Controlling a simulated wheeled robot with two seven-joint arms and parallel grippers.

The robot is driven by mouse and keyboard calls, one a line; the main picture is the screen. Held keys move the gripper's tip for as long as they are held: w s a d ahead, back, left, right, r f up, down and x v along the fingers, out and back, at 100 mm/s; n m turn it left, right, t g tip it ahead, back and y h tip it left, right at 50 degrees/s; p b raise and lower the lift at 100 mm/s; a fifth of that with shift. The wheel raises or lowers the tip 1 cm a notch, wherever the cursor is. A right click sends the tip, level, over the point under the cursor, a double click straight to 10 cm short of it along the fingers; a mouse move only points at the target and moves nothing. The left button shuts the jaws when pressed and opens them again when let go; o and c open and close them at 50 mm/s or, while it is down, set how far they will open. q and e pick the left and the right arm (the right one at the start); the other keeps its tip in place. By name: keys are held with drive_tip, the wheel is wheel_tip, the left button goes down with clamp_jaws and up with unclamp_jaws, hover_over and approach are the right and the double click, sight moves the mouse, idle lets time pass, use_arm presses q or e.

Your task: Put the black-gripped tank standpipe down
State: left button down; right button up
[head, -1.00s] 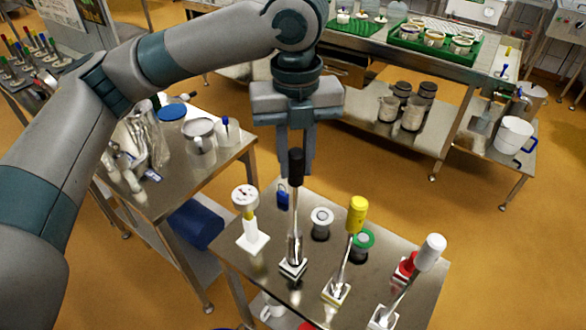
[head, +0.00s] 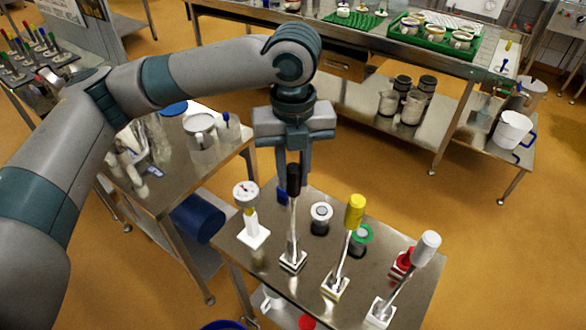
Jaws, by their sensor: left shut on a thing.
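The black-gripped tank standpipe (head: 293,180) is upright over the small steel table, its black grip on top and its thin metal pipe below. Its lower end meets a white square base (head: 293,262) on the tabletop; whether it bears its full weight there I cannot tell. My left gripper (head: 293,172) points down from above and is shut on the black grip, its fingers beside and behind it. My right gripper is out of view.
On the same table (head: 265,287) stand a yellow-gripped standpipe (head: 355,212), a white-gripped one (head: 426,248), a white dial gauge (head: 246,194) and white-, green- and red-ringed pots. A side table (head: 170,200) with jars stands left. Floor is clear on the right.

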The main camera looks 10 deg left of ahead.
use_arm(q)
drive_tip(key=c, duration=1.5)
unclamp_jaws()
drive_tip(key=shift+f, duration=0.1)
wheel_tip(320, 180, up, 11)
drive_tip(key=b, duration=0.3)
drive_tip(key=shift+b, duration=0.3)
drive_tip(key=shift+r, duration=0.65)
drive_tip(key=shift+s+f, duration=0.1)
